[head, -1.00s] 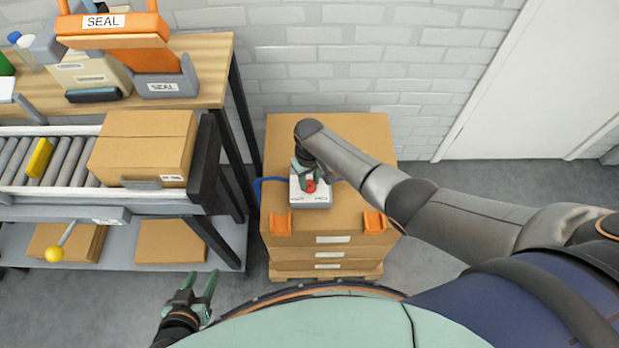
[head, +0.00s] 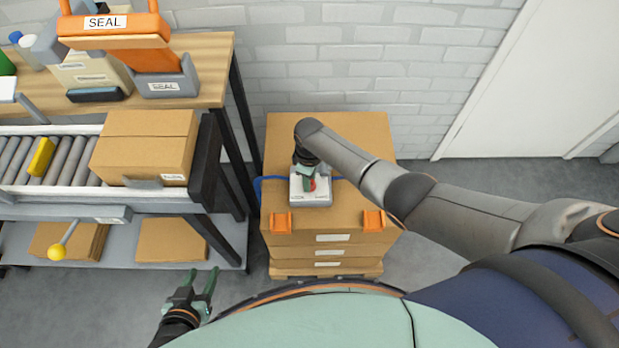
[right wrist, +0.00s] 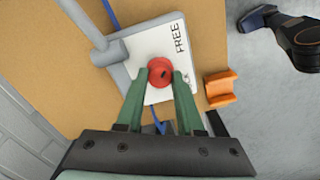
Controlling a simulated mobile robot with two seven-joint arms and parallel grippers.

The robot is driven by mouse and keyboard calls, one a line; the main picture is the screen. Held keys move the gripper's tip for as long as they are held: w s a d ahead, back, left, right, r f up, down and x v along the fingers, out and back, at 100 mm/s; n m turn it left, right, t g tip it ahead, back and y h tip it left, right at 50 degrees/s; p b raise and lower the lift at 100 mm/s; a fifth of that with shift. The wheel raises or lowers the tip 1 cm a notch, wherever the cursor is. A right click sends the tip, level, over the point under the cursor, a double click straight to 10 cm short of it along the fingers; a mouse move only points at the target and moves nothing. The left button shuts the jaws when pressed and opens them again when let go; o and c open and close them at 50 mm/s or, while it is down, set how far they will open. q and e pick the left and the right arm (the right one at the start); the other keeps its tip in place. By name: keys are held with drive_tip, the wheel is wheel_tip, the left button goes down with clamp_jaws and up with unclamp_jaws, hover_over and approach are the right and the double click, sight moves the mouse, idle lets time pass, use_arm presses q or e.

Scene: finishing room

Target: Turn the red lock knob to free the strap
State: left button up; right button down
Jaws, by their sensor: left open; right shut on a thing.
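The red lock knob (right wrist: 160,88) is round, with a small dark mark on its face. It sits on a white lock plate (right wrist: 140,58) with the printed word FREE. In the head view the plate (head: 311,199) lies on top of the carton stack, and the knob (head: 311,184) is partly hidden. My right gripper (right wrist: 162,76) is shut on the knob, one green finger on each side. A blue strap (head: 258,186) runs under the plate across the top carton. My left gripper (head: 203,274) is open and empty, low in front of the shelf.
Orange corner pieces (head: 281,223) (head: 374,221) sit on the stack's front edge. A roller conveyor with a carton (head: 145,147) and a workbench (head: 205,65) stand left. A brick wall (head: 350,60) is behind. Floor to the right is clear.

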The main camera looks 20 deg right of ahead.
idle(0.5)
drive_tip(key=c, duration=0.5)
unclamp_jaws()
drive_tip(key=shift+r, duration=0.15)
drive_tip(key=shift+r, duration=0.3)
wheel_tip(320, 180, up, 12)
drive_tip(key=p, duration=0.3)
drive_tip(key=shift+f, duration=0.15)
